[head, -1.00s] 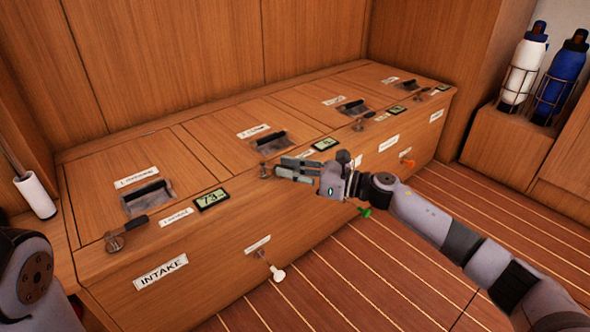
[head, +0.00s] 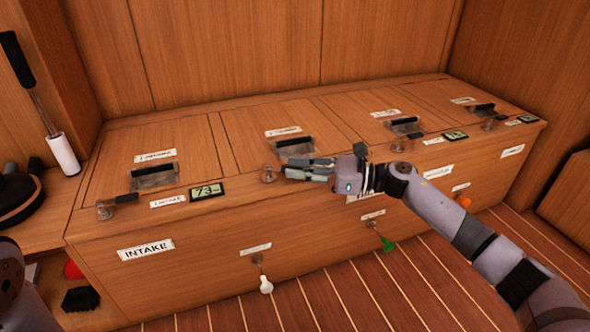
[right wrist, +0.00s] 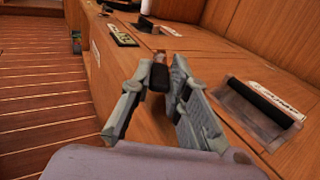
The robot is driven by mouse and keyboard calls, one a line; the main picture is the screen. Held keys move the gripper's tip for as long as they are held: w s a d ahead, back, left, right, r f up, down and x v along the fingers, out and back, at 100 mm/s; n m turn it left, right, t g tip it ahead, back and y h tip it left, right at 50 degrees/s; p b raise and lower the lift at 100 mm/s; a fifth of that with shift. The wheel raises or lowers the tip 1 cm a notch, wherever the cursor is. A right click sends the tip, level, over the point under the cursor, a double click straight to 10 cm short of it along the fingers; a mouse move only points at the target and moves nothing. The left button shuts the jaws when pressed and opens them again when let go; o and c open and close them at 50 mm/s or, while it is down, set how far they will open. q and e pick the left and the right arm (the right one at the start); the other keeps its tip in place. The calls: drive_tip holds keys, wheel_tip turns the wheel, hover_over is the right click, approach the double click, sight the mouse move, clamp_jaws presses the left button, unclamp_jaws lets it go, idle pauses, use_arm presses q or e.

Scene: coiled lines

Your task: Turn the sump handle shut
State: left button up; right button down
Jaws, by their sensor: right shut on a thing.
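A row of small valve handles with round metal hubs runs along the front of the wooden locker top. The leftmost black handle (head: 127,198) points right from its hub. At the second metal hub (head: 268,174), my right gripper (head: 303,169) is shut on that valve's handle; the fingers hide most of it. In the right wrist view the dark handle (right wrist: 158,76) shows between the fingers (right wrist: 153,90). A further handle (head: 408,136) is to the right. My left gripper is out of view.
Lids with recessed black pulls (head: 153,177) lie behind the handles. A display reading 73 (head: 207,191) sits left of my right gripper. The front panel has an INTAKE label (head: 146,249) and white (head: 266,286), green (head: 387,245) and orange (head: 461,187) knobs. The striped floor (head: 400,290) in front is clear.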

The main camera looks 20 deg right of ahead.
drive_tip(key=shift+w+d, duration=0.1)
drive_tip(key=c, duration=1.5)
unclamp_jaws()
drive_tip(key=v, duration=1.2)
drive_tip(key=shift+c, duration=0.5)
